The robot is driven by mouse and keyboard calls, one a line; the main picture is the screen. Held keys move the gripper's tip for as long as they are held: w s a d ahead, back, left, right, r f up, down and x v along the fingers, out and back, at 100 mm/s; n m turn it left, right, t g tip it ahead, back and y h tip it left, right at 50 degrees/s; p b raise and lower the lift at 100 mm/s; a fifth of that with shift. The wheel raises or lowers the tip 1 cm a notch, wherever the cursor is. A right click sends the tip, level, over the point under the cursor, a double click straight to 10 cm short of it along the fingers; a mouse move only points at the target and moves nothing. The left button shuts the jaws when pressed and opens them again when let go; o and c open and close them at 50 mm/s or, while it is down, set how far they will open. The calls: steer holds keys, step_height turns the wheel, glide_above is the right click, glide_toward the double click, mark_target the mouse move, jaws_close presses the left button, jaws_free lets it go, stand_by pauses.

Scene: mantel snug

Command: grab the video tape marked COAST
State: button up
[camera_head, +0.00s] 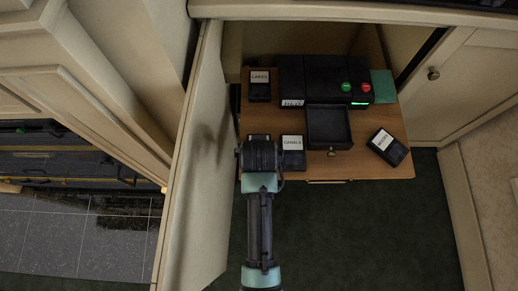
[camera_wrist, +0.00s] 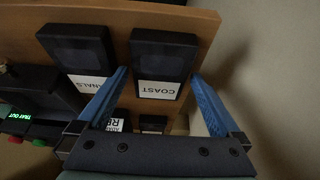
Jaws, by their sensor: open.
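The COAST tape (camera_wrist: 163,58), a black cassette with a white label, lies on the wooden shelf in the wrist view. My gripper (camera_wrist: 158,76) is open, with its blue fingers towards either side of this tape's label end. I cannot tell how far above it the fingertips are. In the head view my gripper (camera_head: 260,158) covers most of a tape left of the CANALS tape (camera_head: 292,157), and its label cannot be read there. The CANALS tape also shows in the wrist view (camera_wrist: 80,52), beside the COAST tape.
The LAKES tape (camera_head: 259,84) lies at the back left of the shelf (camera_head: 365,165), another labelled tape (camera_head: 388,147) at the right. A black machine (camera_head: 312,82) with green and red buttons has its tray (camera_head: 329,127) out. An open cabinet door (camera_head: 200,165) stands close left of my arm.

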steer(key=shift+f, duration=0.25)
stand_by(0.3)
steer(key=c, duration=1.3)
steer(key=shift+o, duration=0.2)
steer(key=shift+r, duration=0.1)
